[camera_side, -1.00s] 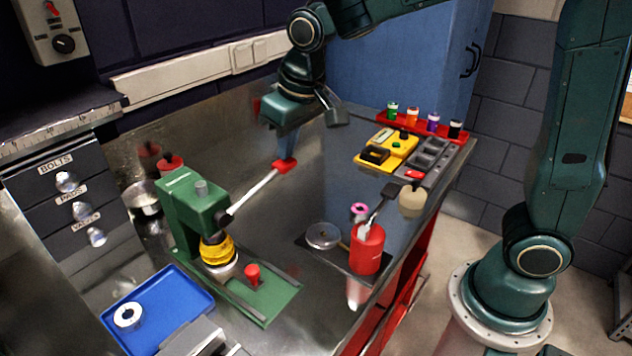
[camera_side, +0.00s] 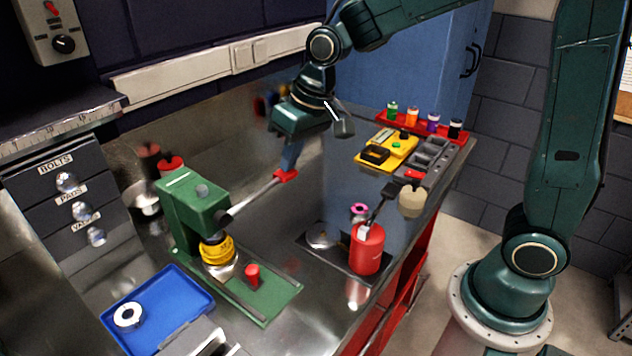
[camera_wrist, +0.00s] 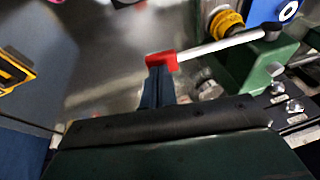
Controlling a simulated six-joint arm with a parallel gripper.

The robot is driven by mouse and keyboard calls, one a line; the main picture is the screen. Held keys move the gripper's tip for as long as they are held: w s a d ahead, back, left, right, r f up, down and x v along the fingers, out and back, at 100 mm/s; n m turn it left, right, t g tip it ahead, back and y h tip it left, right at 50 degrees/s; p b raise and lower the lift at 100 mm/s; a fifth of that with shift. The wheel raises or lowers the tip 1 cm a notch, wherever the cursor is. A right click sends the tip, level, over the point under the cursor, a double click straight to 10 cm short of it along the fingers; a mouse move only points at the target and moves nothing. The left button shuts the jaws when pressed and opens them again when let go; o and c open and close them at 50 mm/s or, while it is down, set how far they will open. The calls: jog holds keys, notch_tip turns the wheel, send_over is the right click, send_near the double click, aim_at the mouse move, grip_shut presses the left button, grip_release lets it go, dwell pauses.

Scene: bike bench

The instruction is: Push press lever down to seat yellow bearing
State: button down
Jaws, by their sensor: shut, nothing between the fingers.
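The green press (camera_side: 190,212) stands on the steel bench at the left. Its lever (camera_side: 252,198) is a silver rod sloping up to the right to a red handle (camera_side: 285,175). The yellow bearing (camera_side: 217,250) sits under the press head, above a silver seat. My gripper (camera_side: 288,166) is shut and empty, with its fingertips at the top of the red handle; they look to be touching it. In the wrist view the fingertips (camera_wrist: 158,74) meet the red handle (camera_wrist: 162,60), and the lever (camera_wrist: 222,45) runs right to the press.
A blue tray (camera_side: 190,308) with a white ring lies in front of the press. A red bottle (camera_side: 367,250) stands on a dark mat to the right. A yellow case (camera_side: 385,147), grey tray and red rack of small bottles stand at the back right.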

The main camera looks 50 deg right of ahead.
aim_at(294, 170)
jog(key=shift+s+d+f+y, duration=0.15)
jog(key=shift+f+y, duration=0.25)
jog(key=shift+f, duration=1.15)
jog(key=shift+d, duration=0.1)
jog(key=shift+r, duration=0.4)
jog(key=w+v, duration=0.1)
jog(key=v, duration=1.2)
jog(key=shift+d+r, duration=0.45)
jog(key=s+d+f+t+h, duration=0.1)
jog(key=s+f, duration=0.1)
jog(key=s, duration=0.7)
jog(key=s+d+f+t+h, duration=0.1)
jog(key=s+f, duration=0.1)
jog(key=s, duration=0.7)
jog(key=shift+s+d+f, duration=0.3)
jog(key=shift+s+f, duration=0.05)
jog(key=shift+f, duration=0.05)
